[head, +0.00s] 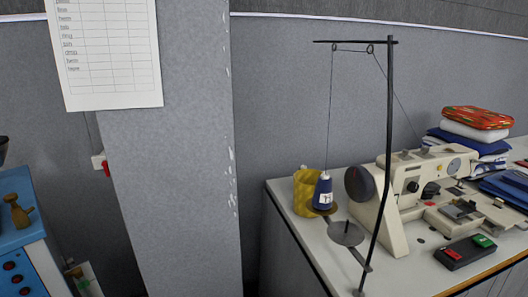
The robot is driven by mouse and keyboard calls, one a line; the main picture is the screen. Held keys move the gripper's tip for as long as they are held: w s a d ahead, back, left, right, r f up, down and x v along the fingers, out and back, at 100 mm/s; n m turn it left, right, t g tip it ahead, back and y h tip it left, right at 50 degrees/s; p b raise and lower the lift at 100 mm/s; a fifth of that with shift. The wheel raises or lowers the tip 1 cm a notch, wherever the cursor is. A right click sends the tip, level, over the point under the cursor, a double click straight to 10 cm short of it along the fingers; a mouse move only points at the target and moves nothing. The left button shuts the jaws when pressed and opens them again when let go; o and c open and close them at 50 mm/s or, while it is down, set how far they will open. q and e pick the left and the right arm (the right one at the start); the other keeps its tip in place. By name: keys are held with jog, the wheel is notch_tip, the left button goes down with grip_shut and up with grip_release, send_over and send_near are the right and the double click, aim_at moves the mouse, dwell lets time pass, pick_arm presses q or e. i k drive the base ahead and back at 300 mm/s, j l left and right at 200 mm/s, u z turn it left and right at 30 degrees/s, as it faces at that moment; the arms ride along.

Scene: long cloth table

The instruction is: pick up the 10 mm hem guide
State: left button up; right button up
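I cannot make out a 10 mm hem guide in the head view. A cream sewing machine (420,190) stands on the grey table at the right. Small metal parts (460,209) lie on or by the machine's bed, too small to identify. Neither of my grippers is in view.
A tall black thread stand (385,150) with a blue thread cone (323,191) stands before the machine, beside a yellow object (307,193). A black switch box (465,252) sits at the front. Folded cloths (470,140) are stacked behind. A grey pillar (185,200) separates a blue cabinet (20,240).

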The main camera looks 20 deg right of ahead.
aim_at(498, 202)
jog(key=i+l, duration=0.1)
jog(key=l, duration=3.35)
jog(key=k+z, duration=0.05)
